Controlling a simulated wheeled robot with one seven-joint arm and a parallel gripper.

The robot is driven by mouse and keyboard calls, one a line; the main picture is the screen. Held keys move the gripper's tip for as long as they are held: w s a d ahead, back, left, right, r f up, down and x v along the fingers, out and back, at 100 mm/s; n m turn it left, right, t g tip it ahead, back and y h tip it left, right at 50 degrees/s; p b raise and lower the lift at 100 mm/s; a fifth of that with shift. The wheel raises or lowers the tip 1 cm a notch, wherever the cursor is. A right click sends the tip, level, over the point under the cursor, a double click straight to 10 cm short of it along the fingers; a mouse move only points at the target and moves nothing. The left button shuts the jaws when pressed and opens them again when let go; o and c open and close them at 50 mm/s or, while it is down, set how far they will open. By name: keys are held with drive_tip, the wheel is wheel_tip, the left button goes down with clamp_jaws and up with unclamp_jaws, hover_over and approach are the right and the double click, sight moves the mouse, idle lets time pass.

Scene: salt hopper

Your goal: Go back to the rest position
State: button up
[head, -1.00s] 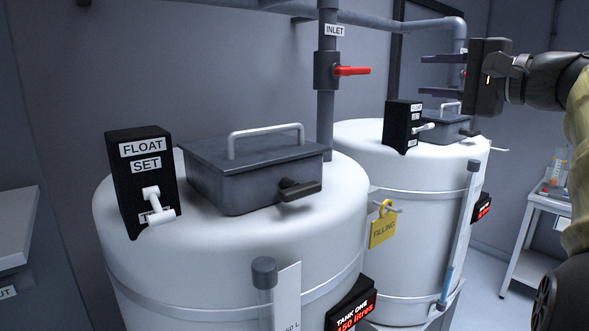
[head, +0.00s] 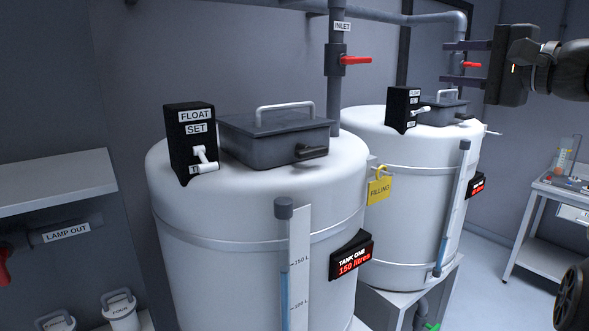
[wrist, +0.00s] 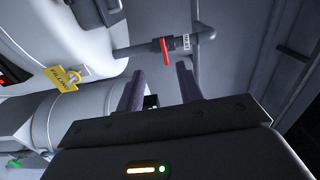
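My gripper (head: 445,62) is at the upper right of the head view, in the air above the far tank. Its two dark fingers point left and are spread apart with nothing between them. In the wrist view my gripper (wrist: 160,68) also shows its fingers apart and empty. A red-handled inlet valve (wrist: 165,50) appears beyond the fingers there, with no visible contact. My arm reaches in from the right edge.
The near white tank (head: 255,225) carries a FLOAT SET box (head: 190,150) and a closed-looking hatch (head: 270,140). The far tank (head: 410,190) stands behind it. A yellow FILLING tag (head: 378,192) hangs between them. A shelf (head: 55,180) is left; a trolley (head: 550,200) is right.

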drive_tip(key=w+a+f+g+h, duration=0.1)
drive_tip(key=a+f+g+h, duration=0.2)
drive_tip(key=f, duration=1.4)
drive_tip(key=w+a+f+g+h, duration=0.1)
drive_tip(key=a+f+g+h, duration=0.2)
drive_tip(key=f, duration=1.3)
drive_tip(key=s+a+f+n+g+h, duration=0.2)
drive_tip(key=s+f+n, duration=0.3)
drive_tip(key=s+f, duration=0.4)
drive_tip(key=s+a+f+n+g+h, duration=0.2)
drive_tip(key=s+f, duration=0.7)
drive_tip(key=f, duration=0.5)
drive_tip(key=a+n+g, duration=0.1)
drive_tip(key=n+g, duration=0.1)
drive_tip(key=n, duration=0.1)
drive_tip(key=shift+a+f+h, duration=0.15)
drive_tip(key=shift+f+h, duration=0.15)
drive_tip(key=shift+c, duration=0.5)
